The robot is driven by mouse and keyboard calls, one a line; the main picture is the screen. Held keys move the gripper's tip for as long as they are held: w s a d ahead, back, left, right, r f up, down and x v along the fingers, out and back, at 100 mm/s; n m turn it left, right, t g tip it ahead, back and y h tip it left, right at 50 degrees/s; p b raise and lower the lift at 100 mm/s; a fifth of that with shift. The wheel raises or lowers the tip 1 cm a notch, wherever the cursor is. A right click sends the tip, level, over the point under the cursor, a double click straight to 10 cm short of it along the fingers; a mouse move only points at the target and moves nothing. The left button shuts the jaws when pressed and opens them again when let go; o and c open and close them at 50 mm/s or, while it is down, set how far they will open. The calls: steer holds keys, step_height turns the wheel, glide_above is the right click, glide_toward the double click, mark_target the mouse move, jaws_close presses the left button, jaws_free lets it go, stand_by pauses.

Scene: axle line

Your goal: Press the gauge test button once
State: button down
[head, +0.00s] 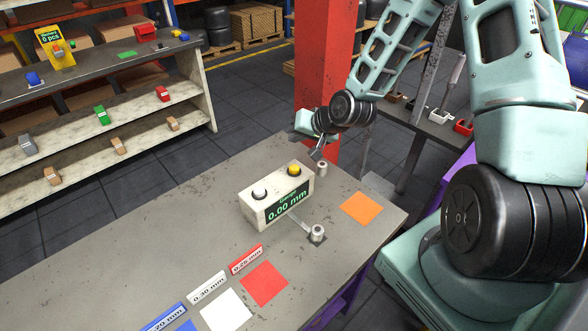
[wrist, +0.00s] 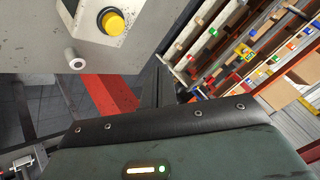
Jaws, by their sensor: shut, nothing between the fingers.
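The gauge (head: 262,208) is a pale box on the grey table, with a green-lit display reading 0.00 mm. The yellow button also shows in the wrist view (wrist: 113,22), on a black collar. My gripper (head: 317,154) is shut and empty, above and behind the gauge's right end, apart from both buttons. Its dark fingers show in the wrist view (wrist: 160,82). The white button is outside the wrist view.
Metal cylinders stand behind the gauge (head: 322,169) and in front of it (head: 317,234). Orange (head: 361,208), red (head: 264,284) and white (head: 225,310) squares lie on the table. A red post (head: 326,60) rises behind my gripper. The table's left part is clear.

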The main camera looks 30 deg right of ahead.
mark_target(297, 169)
step_height(297, 169, down, 8)
steer(key=b, duration=0.5)
steer(key=shift+r+b, duration=0.2)
steer(key=shift+b, duration=0.1)
stand_by(1.5)
steer(key=shift+f+b, duration=0.35)
steer(key=shift+f, duration=0.05)
steer(key=shift+f+b, duration=0.4)
steer(key=shift+f, duration=0.1)
stand_by(0.6)
steer(key=shift+r, duration=0.1)
steer(key=shift+r+p, duration=0.75)
steer(key=shift+r, duration=0.1)
steer(key=shift+r, duration=0.1)
step_height(297, 169, up, 5)
steer(key=p, duration=0.4)
